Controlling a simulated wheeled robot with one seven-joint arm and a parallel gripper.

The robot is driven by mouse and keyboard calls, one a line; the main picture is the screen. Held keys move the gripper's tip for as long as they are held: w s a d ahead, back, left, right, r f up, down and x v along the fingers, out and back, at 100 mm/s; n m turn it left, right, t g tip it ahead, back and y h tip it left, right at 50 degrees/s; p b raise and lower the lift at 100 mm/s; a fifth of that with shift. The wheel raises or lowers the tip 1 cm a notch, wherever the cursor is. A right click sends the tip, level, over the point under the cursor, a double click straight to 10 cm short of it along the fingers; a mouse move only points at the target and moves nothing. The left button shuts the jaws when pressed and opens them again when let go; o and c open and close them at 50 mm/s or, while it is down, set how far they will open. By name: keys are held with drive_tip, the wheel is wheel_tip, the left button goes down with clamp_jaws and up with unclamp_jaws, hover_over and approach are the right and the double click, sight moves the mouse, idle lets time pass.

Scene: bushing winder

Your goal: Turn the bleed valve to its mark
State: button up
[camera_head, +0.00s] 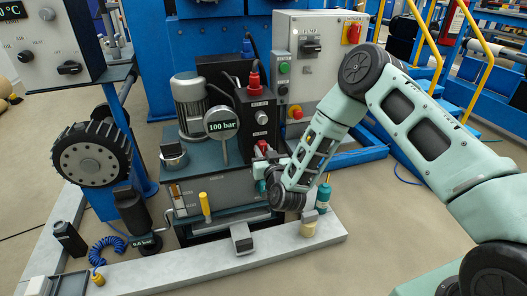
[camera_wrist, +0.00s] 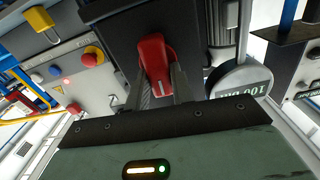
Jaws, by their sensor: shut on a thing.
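A red handle (camera_wrist: 156,60), which I take to be the bleed valve, stands on a dark block in the wrist view. My gripper (camera_wrist: 163,85) is shut on it, with one dark finger on each side of its lower part. A pale line shows on the handle near the fingers. In the head view the red handle (camera_head: 263,146) shows small at the front of the hydraulic unit, and my gripper (camera_head: 265,163) reaches it from the right. I cannot make out a target mark in either view.
A gauge (camera_head: 222,124) reading 100 bar stands just left of the handle. A motor (camera_head: 190,104) and a pump control box (camera_head: 303,62) stand behind. A yellow-handled tool (camera_head: 205,205) is at the front left.

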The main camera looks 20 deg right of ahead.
drive_tip(key=m+p, duration=0.1)
drive_tip(key=m, duration=0.3)
drive_tip(key=shift+d+p, duration=0.15)
drive_tip(key=shift+p, duration=0.2)
drive_tip(key=shift+s+d+f+m+p, duration=0.15)
drive_tip(key=shift+m+p, duration=0.35)
drive_tip(key=shift+m, duration=1.7)
drive_tip(key=shift+w+d+f+m+p, duration=0.1)
drive_tip(key=shift+f+m+p, duration=0.3)
drive_tip(key=shift+m, duration=1.8)
drive_tip(key=shift+s+d+f+m+p, duration=0.1)
drive_tip(key=shift+m+p, duration=0.55)
drive_tip(key=shift+m, duration=1.55)
drive_tip(key=o, duration=1)
drive_tip(key=shift+r, duration=0.1)
